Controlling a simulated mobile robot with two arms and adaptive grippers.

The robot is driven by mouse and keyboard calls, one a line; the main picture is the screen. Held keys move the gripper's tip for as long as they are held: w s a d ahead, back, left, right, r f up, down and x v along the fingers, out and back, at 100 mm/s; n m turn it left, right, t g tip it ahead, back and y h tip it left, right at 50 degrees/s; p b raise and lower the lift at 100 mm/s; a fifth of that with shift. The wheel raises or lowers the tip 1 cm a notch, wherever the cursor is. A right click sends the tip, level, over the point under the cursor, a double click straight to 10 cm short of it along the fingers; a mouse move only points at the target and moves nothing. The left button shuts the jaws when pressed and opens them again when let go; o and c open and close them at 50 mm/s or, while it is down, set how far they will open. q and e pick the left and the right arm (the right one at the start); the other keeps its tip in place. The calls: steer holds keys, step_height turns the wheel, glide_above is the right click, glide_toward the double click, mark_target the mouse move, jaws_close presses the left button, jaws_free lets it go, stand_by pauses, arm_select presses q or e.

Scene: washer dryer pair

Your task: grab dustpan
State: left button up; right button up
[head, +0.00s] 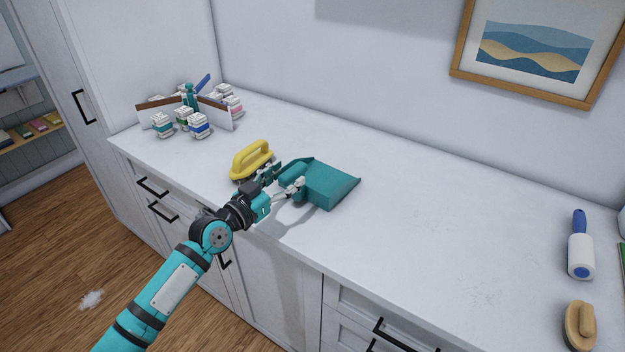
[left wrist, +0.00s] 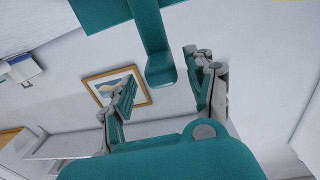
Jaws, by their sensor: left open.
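The teal dustpan (head: 335,187) rests on the white countertop, with its wide pan toward the right and its handle side toward my left gripper (head: 281,180). My left gripper is open beside the handle end, with its fingers pointing at the dustpan. In the left wrist view, the dustpan's handle (left wrist: 161,68) comes down from the top, its end in the gap between the spread fingers of my gripper (left wrist: 163,92). I cannot tell whether a finger touches it. My right gripper is not in view.
A yellow-handled brush (head: 252,158) lies just behind my left gripper. Several small bottles (head: 198,125) stand around a divider at the far left. A lint roller (head: 580,245) and a wooden brush (head: 579,325) lie at the right. The counter between is clear.

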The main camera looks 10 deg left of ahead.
mark_target(304, 163)
arm_select(q)
steer(key=shift+x, duration=3.15)
steer(key=shift+a+f, duration=0.2)
steer(key=shift+a, duration=0.05)
steer(key=shift+c, duration=0.3)
jaws_close()
steer(key=shift+r, duration=0.1)
